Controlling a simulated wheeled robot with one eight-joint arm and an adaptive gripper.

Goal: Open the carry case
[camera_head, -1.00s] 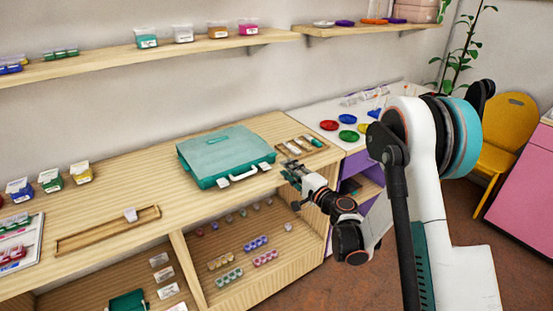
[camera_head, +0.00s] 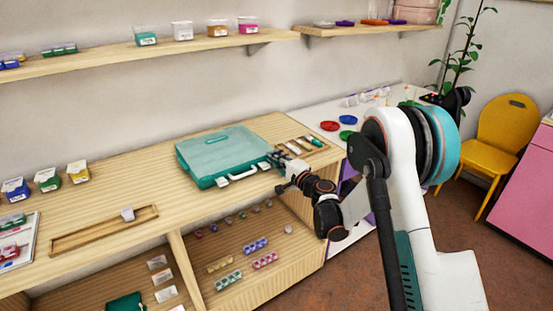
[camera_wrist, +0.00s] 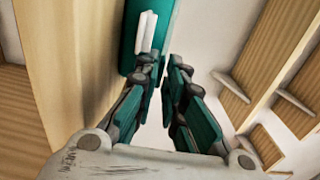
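The teal carry case (camera_head: 222,152) lies flat and closed on the wooden bench top. Its white handle (camera_head: 243,174) and a white latch (camera_head: 222,182) are on the front side. My gripper (camera_head: 277,163) is at the case's right front corner. In the wrist view, the fingers (camera_wrist: 165,66) are partly apart with nothing between them. The case (camera_wrist: 128,38) is just beyond the left finger, with a white fitting (camera_wrist: 147,32) close to that fingertip. I cannot tell whether they touch.
A wooden tray (camera_head: 322,147) with small items lies right of the case, close to my gripper. A long wooden tray (camera_head: 80,238) lies to the left. Wall shelves (camera_head: 190,53) hold small tubs above. Beads sit in the open compartment below.

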